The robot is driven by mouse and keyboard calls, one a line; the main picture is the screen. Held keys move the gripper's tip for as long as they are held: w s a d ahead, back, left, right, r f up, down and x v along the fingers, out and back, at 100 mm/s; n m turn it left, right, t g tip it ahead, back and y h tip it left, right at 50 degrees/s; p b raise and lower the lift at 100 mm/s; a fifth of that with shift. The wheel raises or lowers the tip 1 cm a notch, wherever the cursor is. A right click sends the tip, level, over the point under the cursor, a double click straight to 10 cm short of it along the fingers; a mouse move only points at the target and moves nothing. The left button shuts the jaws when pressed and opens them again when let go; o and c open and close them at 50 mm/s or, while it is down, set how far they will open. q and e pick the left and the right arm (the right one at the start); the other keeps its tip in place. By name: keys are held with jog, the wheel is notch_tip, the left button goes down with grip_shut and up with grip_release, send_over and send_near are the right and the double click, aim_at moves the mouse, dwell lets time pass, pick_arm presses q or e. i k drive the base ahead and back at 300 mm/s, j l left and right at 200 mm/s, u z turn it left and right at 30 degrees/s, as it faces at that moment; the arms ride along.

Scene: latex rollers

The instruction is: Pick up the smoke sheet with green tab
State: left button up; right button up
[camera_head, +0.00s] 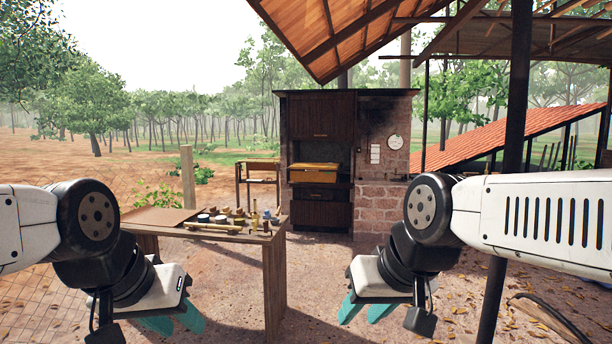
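I cannot make out a smoke sheet with a green tab in this view. A flat brown sheet or board (160,217) lies on the left part of the wooden table (273,262); no green tab shows on it. My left gripper (180,327) is at the lower left, in front of the table, with its teal fingers apart and nothing seen between them. My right gripper (360,316) is right of the table over the ground, its teal fingers also apart and empty.
Several small jars and tools (232,217) stand on the table's right part. Behind is a brick smokehouse (380,207) with dark wooden doors and a yellow-orange box (314,173). A dark post (517,90) stands at the right. The ground between table and smokehouse is clear.

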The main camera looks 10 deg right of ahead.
aim_at(316, 177)
jog(key=i+l+z, duration=0.2)
jog(key=i, duration=0.25)
jog(key=i+z, duration=0.2)
jog(key=i, duration=0.25)
jog(key=i+z, duration=0.15)
jog(key=i, duration=3)
jog(key=i+l+u, duration=0.1)
jog(key=i, duration=0.9)
jog(key=i+l, duration=0.15)
jog(key=i, duration=0.9)
jog(key=i+l, duration=0.15)
jog(key=i, duration=0.85)
jog(key=i+u, duration=0.3)
jog(key=i, duration=0.2)
jog(key=i+l+u, duration=0.25)
jog(key=i, duration=0.25)
jog(key=i+l+u, duration=0.1)
jog(key=i+u, duration=0.2)
jog(key=i, duration=0.15)
jog(key=i+j+z, duration=0.3)
jog(key=j, duration=0.35)
jog(key=i+j+z, duration=0.15)
jog(key=i+j+u, duration=0.1)
jog(key=u, duration=0.6)
jog(key=i+j, duration=0.05)
